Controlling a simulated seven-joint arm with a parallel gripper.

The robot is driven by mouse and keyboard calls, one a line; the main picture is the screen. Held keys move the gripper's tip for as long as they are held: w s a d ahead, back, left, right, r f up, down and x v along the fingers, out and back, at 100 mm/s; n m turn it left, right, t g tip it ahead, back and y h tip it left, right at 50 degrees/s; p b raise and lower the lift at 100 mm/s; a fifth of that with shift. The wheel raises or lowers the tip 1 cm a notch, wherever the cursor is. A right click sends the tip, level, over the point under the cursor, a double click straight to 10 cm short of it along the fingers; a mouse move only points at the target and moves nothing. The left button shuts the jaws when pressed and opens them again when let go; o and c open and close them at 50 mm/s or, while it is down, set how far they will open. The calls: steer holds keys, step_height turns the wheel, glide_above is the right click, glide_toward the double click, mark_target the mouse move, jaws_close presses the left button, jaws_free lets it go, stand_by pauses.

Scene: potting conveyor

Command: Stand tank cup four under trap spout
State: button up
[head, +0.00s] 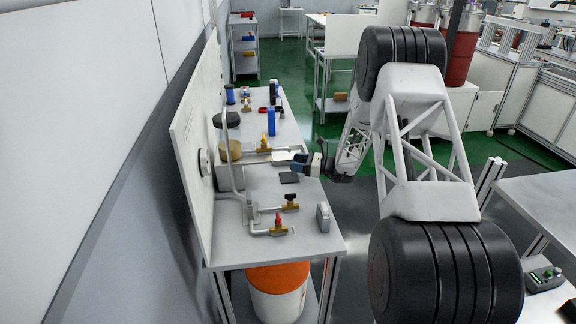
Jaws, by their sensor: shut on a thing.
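My gripper (302,165) reaches in from the right over the bench, its tip near the bench's right edge. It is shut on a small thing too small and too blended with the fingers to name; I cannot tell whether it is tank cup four. Brass outlets with valves stick out along the backboard: one with a red handle (278,222), one with a black handle (291,198) and one with a yellow top (264,141). I cannot tell which is the trap spout. My gripper is to the right of the yellow-topped outlet, apart from the red one.
The bench (310,232) stands against a white backboard (190,140). A dark square pad (289,178) lies below my gripper. A grey block (323,217) stands near the front right edge. A blue bottle (271,122) stands farther back. An orange-lidded bucket (278,280) is beneath the bench.

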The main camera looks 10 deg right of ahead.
steer(key=x, duration=0.3)
steer(key=shift+w+a, duration=0.1)
steer(key=shift+a, duration=0.05)
steer(key=shift+w+a+f, duration=0.1)
steer(key=shift+a, duration=0.15)
steer(key=shift+f, duration=0.6)
steer(key=shift+f, duration=0.1)
steer(key=o, duration=0.9)
steer(key=v, duration=1.2)
